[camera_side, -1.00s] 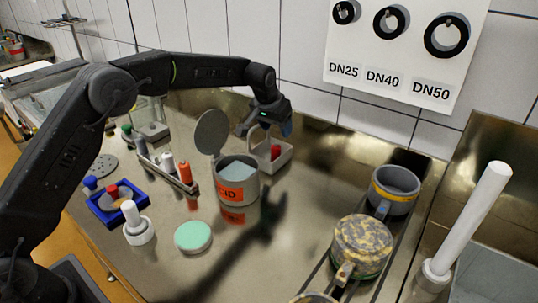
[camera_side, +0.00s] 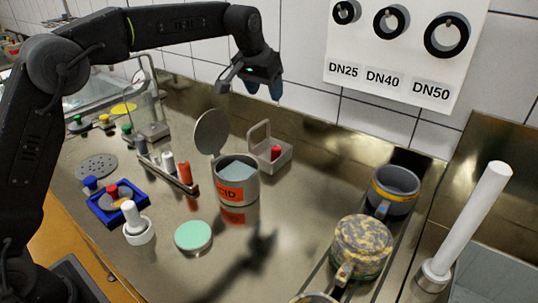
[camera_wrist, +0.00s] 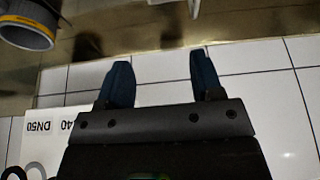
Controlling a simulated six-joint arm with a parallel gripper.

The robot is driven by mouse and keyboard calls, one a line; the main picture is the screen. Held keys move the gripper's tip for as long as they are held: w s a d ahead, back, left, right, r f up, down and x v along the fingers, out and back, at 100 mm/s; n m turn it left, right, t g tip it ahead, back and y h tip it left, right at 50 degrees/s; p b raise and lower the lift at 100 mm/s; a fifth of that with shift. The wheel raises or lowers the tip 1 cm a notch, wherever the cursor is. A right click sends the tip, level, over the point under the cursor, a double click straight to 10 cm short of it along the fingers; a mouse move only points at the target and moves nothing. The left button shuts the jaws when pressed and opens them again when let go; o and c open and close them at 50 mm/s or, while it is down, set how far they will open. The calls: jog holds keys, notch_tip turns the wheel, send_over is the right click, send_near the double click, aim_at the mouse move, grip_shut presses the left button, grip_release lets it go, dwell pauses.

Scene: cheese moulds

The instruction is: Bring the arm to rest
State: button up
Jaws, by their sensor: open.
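My gripper (camera_side: 264,90) hangs in the air above the back of the steel counter, in front of the tiled wall. In the wrist view my gripper (camera_wrist: 160,82) shows two dark blue fingers standing apart with nothing between them. The gripper is open and empty.
A mottled mould (camera_side: 362,245) and a grey mould with a yellow band (camera_side: 394,190) stand at the right. A white upright rod (camera_side: 470,225) stands further right. A blue tray (camera_side: 118,210), a green-topped disc (camera_side: 193,236) and a rack of bottles (camera_side: 168,172) occupy the left.

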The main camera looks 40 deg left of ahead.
jog(key=s+a+r, duration=0.1)
jog(key=s+r, duration=0.2)
jog(key=s, duration=0.6)
jog(key=s+a+r, duration=0.1)
jog(key=s+r, duration=0.1)
jog(key=s, duration=0.7)
jog(key=s+f, duration=0.4)
jog(key=s, duration=0.5)
jog(key=s+f+t, duration=0.1)
jog(key=s+f, duration=0.3)
jog(key=s, duration=0.6)
jog(key=shift+s+f, duration=0.2)
